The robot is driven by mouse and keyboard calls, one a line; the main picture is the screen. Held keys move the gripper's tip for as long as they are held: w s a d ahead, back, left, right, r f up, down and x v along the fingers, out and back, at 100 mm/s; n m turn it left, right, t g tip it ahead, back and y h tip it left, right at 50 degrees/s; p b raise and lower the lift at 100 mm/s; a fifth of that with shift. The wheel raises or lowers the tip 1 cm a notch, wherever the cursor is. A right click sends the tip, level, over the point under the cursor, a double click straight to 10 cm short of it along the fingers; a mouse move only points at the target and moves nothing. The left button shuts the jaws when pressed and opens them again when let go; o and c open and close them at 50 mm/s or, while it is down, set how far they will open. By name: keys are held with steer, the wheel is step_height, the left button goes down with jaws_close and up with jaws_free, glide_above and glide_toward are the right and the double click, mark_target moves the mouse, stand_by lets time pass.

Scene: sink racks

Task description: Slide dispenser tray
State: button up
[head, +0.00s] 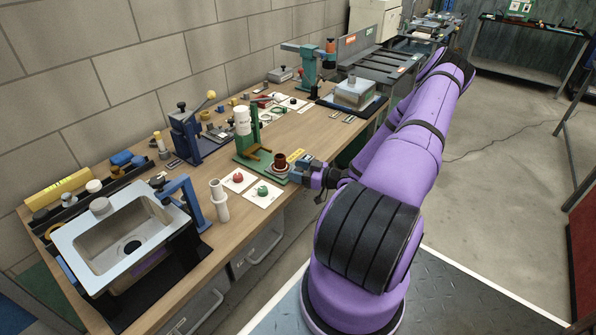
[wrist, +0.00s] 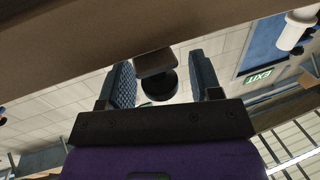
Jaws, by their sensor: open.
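A green dispenser stand (head: 250,138) with a white bottle (head: 242,119) stands on the workbench in the head view. At its front right, near the bench edge, a dark red cup (head: 280,161) sits on a pale round piece, perhaps the tray; I cannot tell for sure. My gripper (head: 303,171) is just right of this cup, at the bench edge. In the wrist view my gripper (wrist: 164,82) is open, with its two ribbed fingers apart. A dark block with a round black disc (wrist: 159,86) shows between the fingers; contact cannot be told.
Cards with a red piece (head: 238,177) and a green piece (head: 263,190) lie left of my gripper. A white pipe (head: 219,202) and a metal sink (head: 124,240) stand farther left. A blue press (head: 186,135) is behind. The floor at right is clear.

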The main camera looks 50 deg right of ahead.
mark_target(284, 165)
jaws_close()
steer(key=shift+w+a, duration=0.15)
steer(key=shift+w, duration=2.2)
jaws_free()
steer(key=v, duration=1)
steer(key=shift+s, duration=0.35)
